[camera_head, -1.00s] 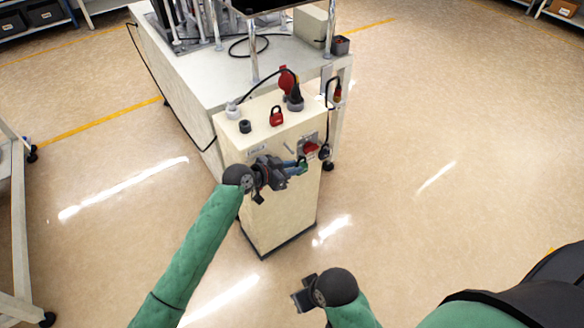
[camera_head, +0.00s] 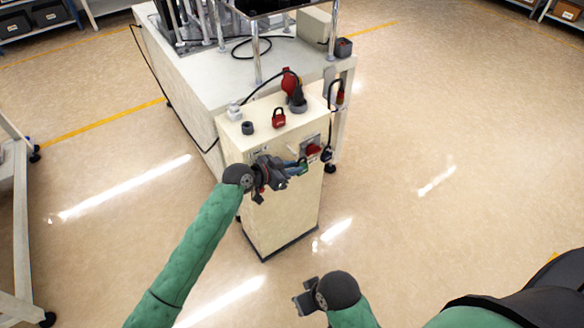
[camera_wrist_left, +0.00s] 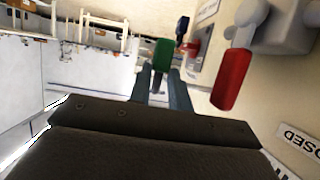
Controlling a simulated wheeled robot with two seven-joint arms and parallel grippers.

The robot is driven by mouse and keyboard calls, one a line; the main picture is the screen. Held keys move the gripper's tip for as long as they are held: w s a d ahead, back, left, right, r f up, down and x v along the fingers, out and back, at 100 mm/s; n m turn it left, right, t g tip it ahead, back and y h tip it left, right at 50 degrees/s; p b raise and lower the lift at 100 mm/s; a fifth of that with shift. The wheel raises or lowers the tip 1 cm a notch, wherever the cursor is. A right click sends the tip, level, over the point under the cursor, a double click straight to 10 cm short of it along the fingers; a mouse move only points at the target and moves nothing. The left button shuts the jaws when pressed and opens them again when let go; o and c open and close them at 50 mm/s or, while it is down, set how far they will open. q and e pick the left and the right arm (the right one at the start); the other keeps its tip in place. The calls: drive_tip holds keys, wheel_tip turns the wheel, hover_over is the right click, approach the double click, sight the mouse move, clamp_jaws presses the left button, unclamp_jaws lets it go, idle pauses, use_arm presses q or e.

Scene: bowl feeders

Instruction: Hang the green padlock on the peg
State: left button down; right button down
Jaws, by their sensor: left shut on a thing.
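The green padlock (camera_wrist_left: 161,52) is held between the blue fingertips of my left gripper (camera_wrist_left: 160,72) in the left wrist view. In the head view only a small green part of the padlock (camera_head: 303,171) shows at the tips of my left gripper (camera_head: 297,167), in front of the cabinet's upper front face. The padlock seems clear of the panel, but the exact gap cannot be told. I cannot pick out the peg with certainty. My right gripper (camera_head: 305,302) is low in front, away from the cabinet; its jaw opening is unclear.
In the left wrist view, a red lever handle (camera_wrist_left: 231,80) is close right of the fingers. Open floor lies around.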

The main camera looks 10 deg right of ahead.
idle(0.4)
use_arm(q)
drive_tip(key=shift+w, duration=0.15)
drive_tip(key=shift+w+a+b, duration=0.3)
drive_tip(key=shift+w+b, duration=0.15)
drive_tip(key=shift+w, duration=0.3)
idle(0.9)
drive_tip(key=shift+s+d+f, duration=0.1)
drive_tip(key=shift+s+d, duration=0.2)
drive_tip(key=shift+s, duration=0.55)
idle(1.0)
drive_tip(key=shift+w+a+b, duration=0.3)
drive_tip(key=shift+w+a, duration=0.05)
drive_tip(key=shift+w, duration=0.55)
idle(0.5)
drive_tip(key=shift+s+d+r+p, duration=0.15)
drive_tip(key=shift+s+p, duration=0.2)
drive_tip(key=shift+s, duration=0.1)
drive_tip(key=shift+s+d+r+p, duration=0.15)
drive_tip(key=shift+s+p, duration=0.15)
drive_tip(key=shift+s, duration=0.1)
idle(0.7)
